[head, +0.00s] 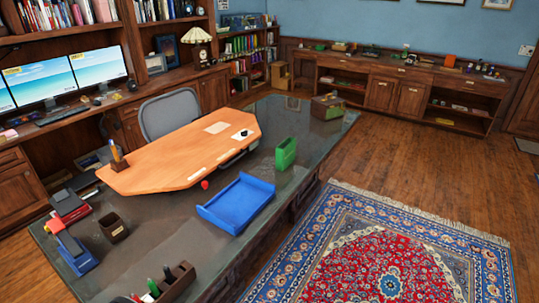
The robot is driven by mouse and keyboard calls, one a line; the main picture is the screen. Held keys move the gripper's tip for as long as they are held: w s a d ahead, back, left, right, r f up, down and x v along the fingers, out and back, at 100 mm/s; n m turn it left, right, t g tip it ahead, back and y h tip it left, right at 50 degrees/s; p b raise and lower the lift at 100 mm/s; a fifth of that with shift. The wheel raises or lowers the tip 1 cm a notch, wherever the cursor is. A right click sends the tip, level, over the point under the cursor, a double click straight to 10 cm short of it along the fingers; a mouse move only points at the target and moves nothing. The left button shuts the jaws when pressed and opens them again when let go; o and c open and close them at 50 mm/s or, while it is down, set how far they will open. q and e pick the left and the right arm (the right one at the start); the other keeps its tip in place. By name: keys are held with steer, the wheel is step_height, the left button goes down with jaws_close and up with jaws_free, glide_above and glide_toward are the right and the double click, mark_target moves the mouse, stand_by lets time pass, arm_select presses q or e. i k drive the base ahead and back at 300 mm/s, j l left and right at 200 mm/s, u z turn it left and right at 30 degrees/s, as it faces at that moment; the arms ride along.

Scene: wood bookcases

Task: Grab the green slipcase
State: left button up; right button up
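A green slipcase (286,154) stands upright on the dark desk (311,136) near the middle of the head view, close to the desk's right long edge. It looks like an open-topped holder with a cut-down side, and it seems empty. A blue tray (237,203) lies to its lower left, apart from it. Neither of my grippers is in view.
An orange-brown wooden board (183,160) with papers and a pen holder covers the desk's middle. A box (327,106) stands at the far end. Dark cups and organizers crowd the near left. A patterned rug (385,255) and open wood floor (400,160) lie right.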

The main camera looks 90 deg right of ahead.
mark_target(285, 157)
steer(key=z, duration=3.45)
steer(key=i+l+z, duration=0.1)
steer(key=z, duration=0.3)
steer(key=i+z, duration=0.4)
steer(key=i+l, duration=0.1)
steer(key=i, duration=3.2)
steer(key=i+u, duration=0.15)
steer(key=u, duration=0.35)
steer(key=i+u, duration=0.15)
steer(key=u, duration=0.35)
steer(key=i+u, duration=0.15)
steer(key=u, duration=2.2)
steer(key=k+l, duration=0.05)
